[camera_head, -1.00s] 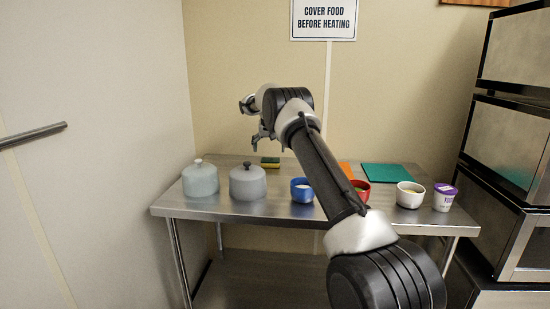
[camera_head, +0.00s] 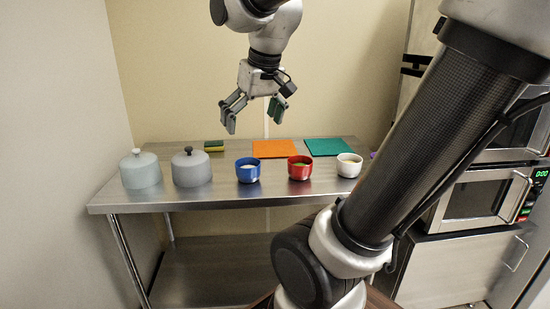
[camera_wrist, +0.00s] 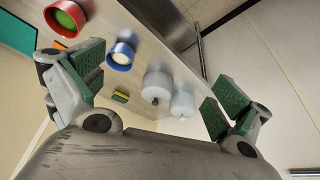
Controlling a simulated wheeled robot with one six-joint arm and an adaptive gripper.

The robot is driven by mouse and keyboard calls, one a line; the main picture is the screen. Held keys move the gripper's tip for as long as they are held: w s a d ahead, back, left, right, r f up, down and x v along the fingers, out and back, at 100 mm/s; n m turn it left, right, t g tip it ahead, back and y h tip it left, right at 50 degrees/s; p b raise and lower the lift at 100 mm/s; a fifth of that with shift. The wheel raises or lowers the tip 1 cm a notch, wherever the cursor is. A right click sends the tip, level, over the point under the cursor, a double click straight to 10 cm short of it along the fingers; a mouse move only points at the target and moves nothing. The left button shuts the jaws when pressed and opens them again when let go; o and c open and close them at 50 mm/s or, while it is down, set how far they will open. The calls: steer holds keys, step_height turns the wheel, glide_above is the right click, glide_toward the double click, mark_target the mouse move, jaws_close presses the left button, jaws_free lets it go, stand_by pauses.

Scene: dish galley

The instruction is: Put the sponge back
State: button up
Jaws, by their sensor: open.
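The sponge (camera_head: 214,146), yellow with a green top, lies on the back of the steel table (camera_head: 130,203), behind the lidded pots. It also shows in the wrist view (camera_wrist: 120,97), between the blue bowl and the pots. My gripper (camera_head: 254,117) is open and empty, raised above the table, to the right of the sponge and well apart from it. In the wrist view its two green-padded fingers (camera_wrist: 158,85) are spread wide with nothing between them.
Two lidded pots, one pale (camera_head: 140,170) and one grey (camera_head: 191,169), stand at the left. Blue (camera_head: 248,171), red (camera_head: 300,168) and white (camera_head: 349,165) bowls line the front. Orange (camera_head: 275,149) and teal (camera_head: 324,147) mats lie behind. A microwave (camera_head: 478,204) stands right.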

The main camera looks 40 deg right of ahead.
steer(key=s+a+f, duration=0.1)
steer(key=s+f, duration=0.5)
steer(key=s, duration=0.3)
steer(key=shift+s+n, duration=0.25)
steer(key=shift+n, duration=0.15)
steer(key=shift+r, duration=0.1)
stand_by(0.4)
